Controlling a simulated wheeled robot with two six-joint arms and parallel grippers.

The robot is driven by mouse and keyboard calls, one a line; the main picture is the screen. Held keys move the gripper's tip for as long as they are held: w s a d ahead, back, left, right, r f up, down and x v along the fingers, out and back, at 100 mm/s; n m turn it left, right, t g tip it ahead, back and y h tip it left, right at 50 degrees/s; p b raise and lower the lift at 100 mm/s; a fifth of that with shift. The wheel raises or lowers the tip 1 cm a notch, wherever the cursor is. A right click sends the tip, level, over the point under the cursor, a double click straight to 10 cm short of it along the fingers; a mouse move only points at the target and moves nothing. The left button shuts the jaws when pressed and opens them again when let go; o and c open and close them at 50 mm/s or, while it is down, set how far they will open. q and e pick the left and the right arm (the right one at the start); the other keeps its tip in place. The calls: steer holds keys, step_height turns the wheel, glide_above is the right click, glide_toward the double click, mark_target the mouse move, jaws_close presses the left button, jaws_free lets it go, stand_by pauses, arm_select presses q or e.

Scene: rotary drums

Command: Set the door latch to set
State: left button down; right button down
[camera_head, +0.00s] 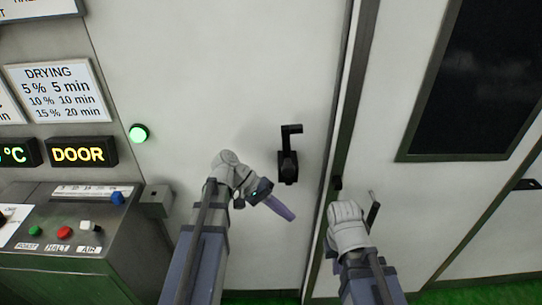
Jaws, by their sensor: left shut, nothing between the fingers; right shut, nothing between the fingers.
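A black door latch (289,157) is mounted on the white panel left of the dark vertical door seam. My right gripper (373,204) is shut and empty, to the right of the seam and lower than the latch. No gripper touches the latch.
A control console (70,235) with coloured buttons stands at the left. Above it are a lit DOOR sign (83,153), a green lamp (139,133) and a DRYING sign (58,91). A dark window (480,75) is at the upper right. The white panel around the latch is clear.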

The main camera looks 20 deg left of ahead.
arm_select(q)
steer(key=w+a+r+t+h, duration=0.1)
steer(key=a+r+t+h, duration=0.2)
steer(key=a+r, duration=0.3)
steer(key=w+a+r+n+t+h+b, duration=0.1)
steer(key=w+a+r+t+h, duration=0.1)
steer(key=a+r, duration=0.5)
steer(key=a+t+h, duration=0.1)
steer(key=a+h, duration=0.1)
steer(key=a, duration=0.4)
steer(key=shift+a+r+n+h, duration=0.3)
steer(key=shift+h, duration=0.1)
steer(key=shift+d, duration=0.15)
steer(key=x, duration=1.3)
steer(key=shift+w+d+p, duration=0.2)
steer(key=shift+d+p, duration=0.15)
steer(key=shift+p, duration=0.05)
steer(key=shift+r, duration=0.2)
